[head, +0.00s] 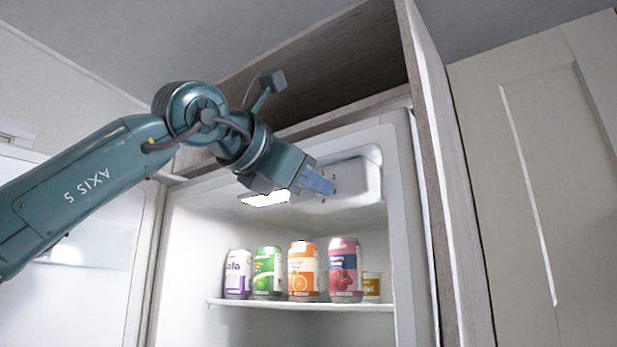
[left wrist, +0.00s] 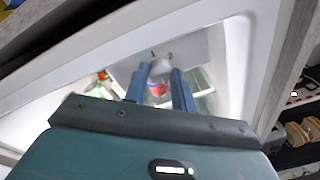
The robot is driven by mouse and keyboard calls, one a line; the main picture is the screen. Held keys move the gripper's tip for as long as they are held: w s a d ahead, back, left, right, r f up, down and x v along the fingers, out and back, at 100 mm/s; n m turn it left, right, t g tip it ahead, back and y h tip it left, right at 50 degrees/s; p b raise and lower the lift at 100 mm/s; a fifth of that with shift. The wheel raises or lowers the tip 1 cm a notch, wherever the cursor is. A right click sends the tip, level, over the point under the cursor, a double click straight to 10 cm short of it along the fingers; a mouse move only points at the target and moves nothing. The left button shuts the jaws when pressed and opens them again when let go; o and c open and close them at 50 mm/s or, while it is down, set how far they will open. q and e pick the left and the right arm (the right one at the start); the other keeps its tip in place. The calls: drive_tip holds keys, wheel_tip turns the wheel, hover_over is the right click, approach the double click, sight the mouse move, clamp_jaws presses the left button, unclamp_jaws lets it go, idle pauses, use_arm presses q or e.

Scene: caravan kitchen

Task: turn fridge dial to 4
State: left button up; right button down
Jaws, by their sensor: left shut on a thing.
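The fridge dial (left wrist: 160,68) is a small pale knob. In the left wrist view it sits between my blue fingertips, with the marks 1 and 2 showing just above it. My left gripper (head: 328,187) reaches into the top of the open fridge and is shut on the dial; it also shows in the left wrist view (left wrist: 160,76). In the head view the dial is hidden behind the fingers, on the front of a white control box (head: 362,178) with small dark marks. The dial's pointer and the number 4 cannot be made out. My right gripper is out of view.
A lit white lamp (head: 265,199) is just below the gripper. Purple, green, orange (head: 303,270) and pink cans stand on the fridge shelf (head: 300,306), with a small yellow-labelled container behind. The fridge door (head: 95,215) is open at left. A wooden panel (head: 440,170) borders the right side.

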use_arm(q)
drive_tip(key=o, duration=1)
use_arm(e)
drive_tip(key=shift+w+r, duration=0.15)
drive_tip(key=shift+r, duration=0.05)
use_arm(q)
drive_tip(key=f+b+v, duration=0.1)
drive_tip(key=b+v, duration=0.3)
drive_tip(key=v, duration=0.9)
drive_tip(key=shift+r, duration=0.5)
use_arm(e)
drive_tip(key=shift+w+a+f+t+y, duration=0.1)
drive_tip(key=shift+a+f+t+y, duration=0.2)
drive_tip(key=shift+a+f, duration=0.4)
use_arm(q)
drive_tip(key=shift+a, duration=0.1)
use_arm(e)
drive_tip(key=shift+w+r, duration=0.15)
